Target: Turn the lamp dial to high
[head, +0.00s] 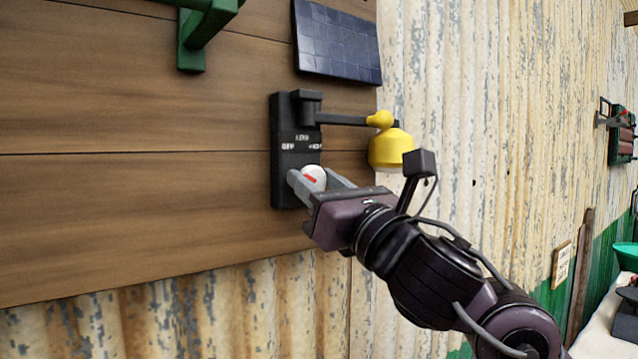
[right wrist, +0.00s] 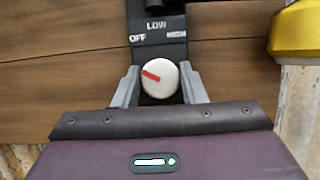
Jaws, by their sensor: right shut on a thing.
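The lamp dial is a white round knob (right wrist: 160,80) with a red pointer mark, on a black panel (head: 284,150) fixed to the wooden wall. In the right wrist view the labels OFF, LOW and HIGH stand above the dial, and the red mark points up and left, toward the OFF side. The dial also shows in the head view (head: 314,177). My right gripper (right wrist: 161,88) is shut on the dial, one finger on each side. The yellow lamp (head: 391,146) hangs from a dark arm at the panel's top right. My left gripper is not in view.
A dark solar panel (head: 337,42) is mounted above the lamp panel. A green bracket (head: 196,40) is on the wall at upper left. The yellow lamp is close above my right wrist. The wood left of the panel is bare.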

